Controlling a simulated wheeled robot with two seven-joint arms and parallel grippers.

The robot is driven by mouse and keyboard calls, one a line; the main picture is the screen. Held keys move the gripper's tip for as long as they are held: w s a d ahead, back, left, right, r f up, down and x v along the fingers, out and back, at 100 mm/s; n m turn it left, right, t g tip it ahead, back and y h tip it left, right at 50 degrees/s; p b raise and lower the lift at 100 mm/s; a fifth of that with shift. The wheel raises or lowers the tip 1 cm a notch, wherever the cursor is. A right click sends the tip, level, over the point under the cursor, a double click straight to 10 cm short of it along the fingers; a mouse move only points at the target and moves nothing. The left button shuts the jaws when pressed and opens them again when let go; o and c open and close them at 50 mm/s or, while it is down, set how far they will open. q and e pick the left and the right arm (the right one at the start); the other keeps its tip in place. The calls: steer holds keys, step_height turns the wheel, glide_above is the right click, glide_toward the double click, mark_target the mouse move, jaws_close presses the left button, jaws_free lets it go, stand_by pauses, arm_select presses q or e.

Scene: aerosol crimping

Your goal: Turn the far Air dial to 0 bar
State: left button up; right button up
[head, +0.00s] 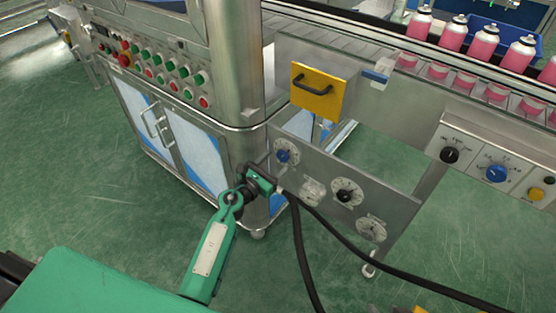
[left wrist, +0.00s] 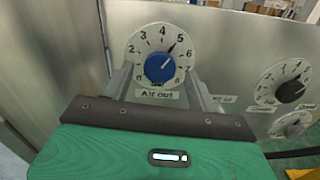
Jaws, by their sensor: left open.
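The far Air dial has a blue knob (head: 283,156) on a round white scale, at the left end of the steel panel in the head view. In the left wrist view the blue knob (left wrist: 159,68) sits above an "Air out" label, and its pointer aims up and right, near the 5. My left gripper (head: 274,173) is just in front of this dial. Its open fingers (left wrist: 160,74) stand left and right of the knob in the wrist view, with nothing held. I cannot tell whether they touch the panel. My right gripper is not in view.
The steel panel (head: 396,205) also bears a black-knob dial (head: 345,191) and gauges (head: 312,191). A yellow plate with a black handle (head: 318,92) is above. A control cabinet (head: 200,153) stands left. Black cables (head: 345,238) run below. Pink cans (head: 481,46) line the conveyor.

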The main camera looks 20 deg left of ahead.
arm_select(q)
steer(key=shift+x, duration=0.85)
steer(key=c, duration=1)
